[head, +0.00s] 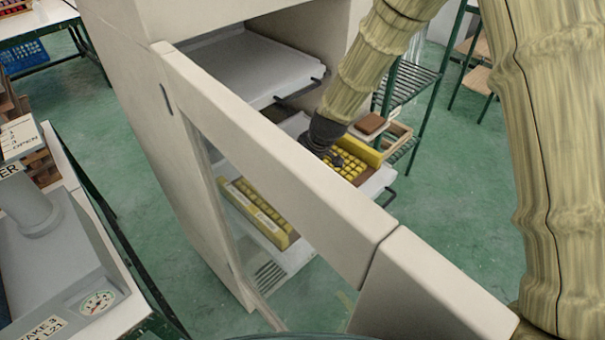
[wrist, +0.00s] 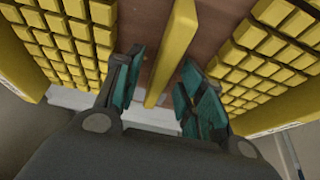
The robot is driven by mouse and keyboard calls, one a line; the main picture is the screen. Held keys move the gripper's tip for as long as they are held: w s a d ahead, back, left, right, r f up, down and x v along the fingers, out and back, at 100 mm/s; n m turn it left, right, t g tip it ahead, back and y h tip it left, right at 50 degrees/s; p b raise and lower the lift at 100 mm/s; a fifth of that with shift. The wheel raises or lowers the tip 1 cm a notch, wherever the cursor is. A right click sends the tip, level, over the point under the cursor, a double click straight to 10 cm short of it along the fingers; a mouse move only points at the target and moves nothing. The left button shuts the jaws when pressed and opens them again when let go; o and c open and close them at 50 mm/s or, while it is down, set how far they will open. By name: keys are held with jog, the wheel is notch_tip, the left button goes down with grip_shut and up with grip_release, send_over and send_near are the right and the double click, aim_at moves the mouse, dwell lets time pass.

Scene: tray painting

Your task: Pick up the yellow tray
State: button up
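The yellow tray (head: 363,151) sits on a pulled-out white shelf (head: 378,182) low in the cabinet. It holds rows of small yellow blocks on a brown floor. Part of it shows through the window of the open door. My gripper (head: 334,160) reaches down over the tray, its fingertips small and partly unclear in the head view. In the wrist view my gripper (wrist: 160,75) is open, with one teal finger on each side of the tray's upright yellow middle bar (wrist: 178,45). Gaps show between the bar and both fingers. Yellow blocks lie to both sides.
The pale cabinet door (head: 290,165) stands open in front of the tray. An upper white shelf (head: 250,65) sits above and left. A green rack (head: 410,85) stands behind, with a brown block (head: 370,123) near it. A grey machine (head: 50,265) stands at left.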

jog(key=shift+w+a+f, duration=0.1)
jog(key=shift+f, duration=0.2)
grip_shut()
jog(key=shift+r, duration=0.15)
